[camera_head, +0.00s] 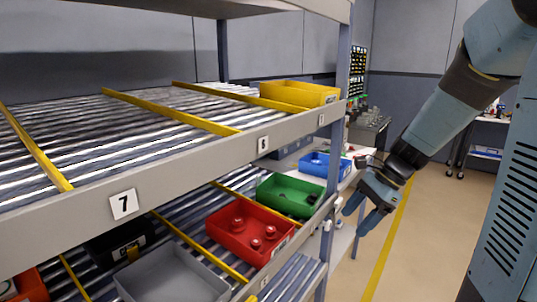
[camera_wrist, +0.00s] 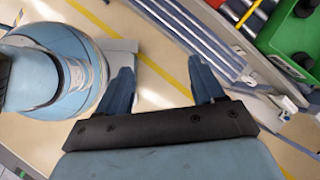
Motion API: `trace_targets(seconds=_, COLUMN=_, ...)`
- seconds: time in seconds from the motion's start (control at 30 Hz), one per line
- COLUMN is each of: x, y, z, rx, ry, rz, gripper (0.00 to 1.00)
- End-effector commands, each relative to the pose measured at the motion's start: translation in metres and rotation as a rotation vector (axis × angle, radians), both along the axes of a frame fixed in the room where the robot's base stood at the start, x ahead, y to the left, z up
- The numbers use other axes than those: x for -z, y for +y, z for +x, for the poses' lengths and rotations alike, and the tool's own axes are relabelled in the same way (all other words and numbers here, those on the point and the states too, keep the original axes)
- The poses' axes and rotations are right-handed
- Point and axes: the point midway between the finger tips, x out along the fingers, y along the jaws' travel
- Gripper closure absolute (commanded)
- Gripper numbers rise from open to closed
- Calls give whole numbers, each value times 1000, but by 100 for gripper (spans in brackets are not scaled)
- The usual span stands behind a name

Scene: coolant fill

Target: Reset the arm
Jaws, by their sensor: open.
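My gripper (camera_head: 366,211) hangs at the right of the shelf rack in the head view, clear of the shelves, with its fingers pointing down. In the wrist view my gripper (camera_wrist: 163,82) has its two blue fingers spread wide apart. Nothing is between them but the floor and a yellow floor line further below. My arm comes down to it from the upper right in the head view.
The roller rack (camera_head: 170,165) fills the left. It holds a yellow bin (camera_head: 300,94), a red bin (camera_head: 240,245) with several red parts, a green bin (camera_head: 288,193), a blue bin (camera_head: 326,165) and a grey bin (camera_head: 170,280). Open floor (camera_head: 440,225) lies right of the rack.

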Motion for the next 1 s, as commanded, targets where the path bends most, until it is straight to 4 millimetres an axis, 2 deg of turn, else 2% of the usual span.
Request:
trace_targets(seconds=0.37, x=-47, y=4, z=-54, rx=-442, ry=-331, rz=-272, gripper=32)
trace_targets(seconds=0.8, x=-94, y=-7, z=-112, rx=-948, ry=-663, rz=-598, gripper=32)
trace_targets(seconds=1.0, x=-108, y=-14, z=-131, rx=-1118, ry=-763, rz=-719, gripper=32)
